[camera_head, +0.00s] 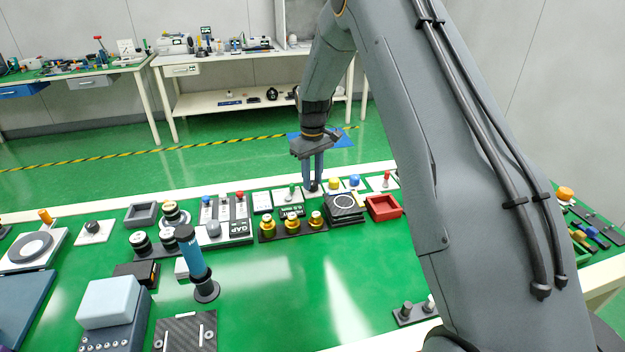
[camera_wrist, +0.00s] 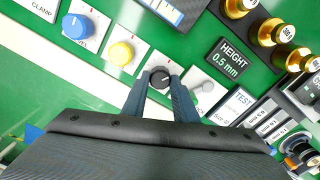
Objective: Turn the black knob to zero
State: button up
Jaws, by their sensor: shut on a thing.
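The black knob (camera_wrist: 160,79) sits on a small white plate in the wrist view, with a light pointer line on its top and a red mark on the plate just beyond it. The pointer line slants and does not aim straight at the red mark. My gripper (camera_wrist: 160,85) is shut on the black knob, one finger on each side.
A yellow knob (camera_wrist: 121,53) and a blue knob (camera_wrist: 77,26) stand in a row beside it. A height display (camera_wrist: 229,58) and brass weights (camera_wrist: 272,32) lie beyond. A red tray (camera_head: 383,208) stands to the right.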

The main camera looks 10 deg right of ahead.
aim_at(313, 182)
jog(key=n, duration=0.6)
jog(key=shift+b, duration=0.3)
dwell(0.4)
jog(key=o, duration=1.1)
jog(key=shift+c, duration=0.2)
jog(key=shift+r+b, duration=0.8)
jog(key=shift+r, duration=3.1)
